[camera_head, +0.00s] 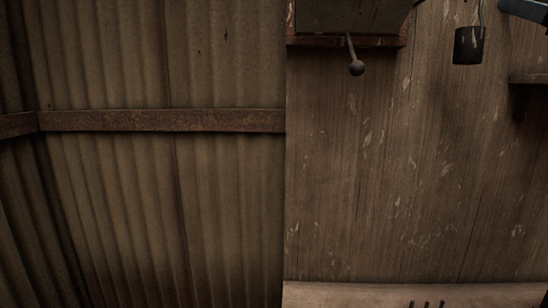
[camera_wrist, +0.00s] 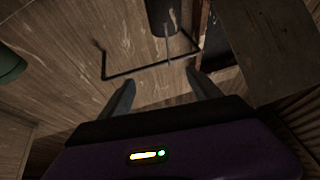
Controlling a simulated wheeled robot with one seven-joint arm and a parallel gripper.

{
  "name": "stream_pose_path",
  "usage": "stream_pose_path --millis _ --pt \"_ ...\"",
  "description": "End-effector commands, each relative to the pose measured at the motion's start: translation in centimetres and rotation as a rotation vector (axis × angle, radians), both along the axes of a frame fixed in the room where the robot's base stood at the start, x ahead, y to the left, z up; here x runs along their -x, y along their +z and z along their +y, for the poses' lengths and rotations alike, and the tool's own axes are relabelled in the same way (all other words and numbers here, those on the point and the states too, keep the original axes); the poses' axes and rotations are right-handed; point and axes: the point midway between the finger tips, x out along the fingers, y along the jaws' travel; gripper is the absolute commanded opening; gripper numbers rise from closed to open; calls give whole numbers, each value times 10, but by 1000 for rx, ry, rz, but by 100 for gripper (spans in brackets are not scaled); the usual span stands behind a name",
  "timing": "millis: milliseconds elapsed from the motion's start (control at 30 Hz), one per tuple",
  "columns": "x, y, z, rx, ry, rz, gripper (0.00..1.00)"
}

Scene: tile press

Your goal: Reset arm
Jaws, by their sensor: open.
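My gripper (camera_wrist: 163,88) shows in the wrist view with its two grey fingers spread apart. Nothing is between the fingertips. Past them, a thin black bent rod (camera_wrist: 150,66) runs across wooden boards. A dark cylinder (camera_wrist: 162,14) is at the top of the wrist view, beyond the fingers. I cannot make out my gripper in the head view.
The head view shows a ribbed wall (camera_head: 110,190) with a rusty rail (camera_head: 160,120), and a wooden wall (camera_head: 390,190). A ball-ended lever (camera_head: 356,67) hangs under a dark box (camera_head: 350,15). A dark cylinder (camera_head: 468,46) hangs at right. A green object (camera_wrist: 10,65) is at the wrist view's left.

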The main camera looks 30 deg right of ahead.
Motion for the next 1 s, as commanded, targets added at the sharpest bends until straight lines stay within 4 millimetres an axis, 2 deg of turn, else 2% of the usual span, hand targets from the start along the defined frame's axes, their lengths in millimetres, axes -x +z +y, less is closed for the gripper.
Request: stream_pose_path --millis 167,333,467,567,767,1000 --pt "-3 -37 -8 -21 -6 -124 73" --pt "-10 -94 -8 -62 -21 -226 73" --pt "-18 -145 0 -100 -37 -277 73" --pt "-24 -186 11 -131 -52 -298 73" --pt "-31 -269 47 -185 -78 -301 73" --pt "-29 -364 109 -232 -94 -241 73"
